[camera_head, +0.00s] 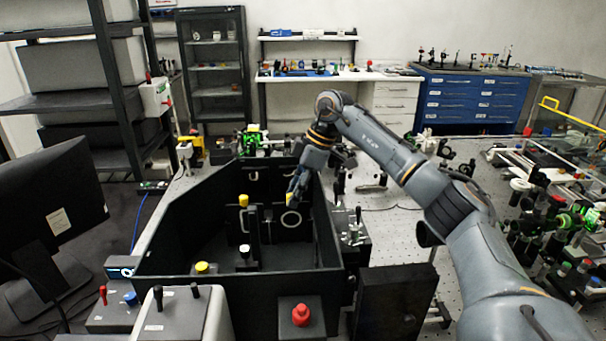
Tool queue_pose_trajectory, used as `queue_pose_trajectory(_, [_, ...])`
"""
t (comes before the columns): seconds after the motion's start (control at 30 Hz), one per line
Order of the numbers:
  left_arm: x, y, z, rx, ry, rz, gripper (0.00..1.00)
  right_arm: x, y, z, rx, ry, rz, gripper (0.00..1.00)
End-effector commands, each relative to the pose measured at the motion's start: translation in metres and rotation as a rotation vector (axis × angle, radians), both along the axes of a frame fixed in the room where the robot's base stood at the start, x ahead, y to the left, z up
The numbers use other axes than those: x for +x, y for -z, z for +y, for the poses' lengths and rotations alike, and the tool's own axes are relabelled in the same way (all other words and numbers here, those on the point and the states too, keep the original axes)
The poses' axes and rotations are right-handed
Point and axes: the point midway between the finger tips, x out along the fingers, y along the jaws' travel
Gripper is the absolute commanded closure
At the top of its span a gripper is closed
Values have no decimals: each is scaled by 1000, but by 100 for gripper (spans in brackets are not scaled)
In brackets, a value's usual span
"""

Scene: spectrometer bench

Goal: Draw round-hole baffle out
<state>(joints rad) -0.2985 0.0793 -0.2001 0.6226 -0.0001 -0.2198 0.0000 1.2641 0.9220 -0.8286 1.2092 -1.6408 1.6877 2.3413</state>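A black open-topped spectrometer box (175,227) fills the middle of the camera_head view. Inside it, toward the back right, stands a dark baffle with a pale ring around a round hole (291,219). A yellow knob (289,199) tops it. My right gripper (294,190) points down at this knob, its fingertips at or just above it. I cannot tell whether they touch it or how far apart they are, as the gripper is small and seen from the side. My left gripper is not in view.
Other yellow-knobbed parts, one at the back (243,200) and one at the front (201,267), stand in the box. A red knob (300,315) sits at the front. A black panel (393,303) stands right of the box. A monitor (50,205) is at left.

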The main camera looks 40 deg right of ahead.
Motion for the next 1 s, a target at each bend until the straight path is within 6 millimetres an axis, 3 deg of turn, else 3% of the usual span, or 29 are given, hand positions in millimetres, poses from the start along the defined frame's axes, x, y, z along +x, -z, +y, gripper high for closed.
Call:
queue_pose_trajectory(0.3, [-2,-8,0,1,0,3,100,10,48,18,0,-1,2,68])
queue_pose_trajectory(0.5, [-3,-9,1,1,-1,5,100,13,59,21,1,1,1,68])
queue_pose_trajectory(0.77, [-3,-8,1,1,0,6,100,13,61,21,0,0,0,68])
queue_pose_trajectory(0.93, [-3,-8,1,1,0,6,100,13,61,21,0,0,0,99])
queue_pose_trajectory(1.0, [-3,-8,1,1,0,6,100,13,61,21,0,0,0,100])
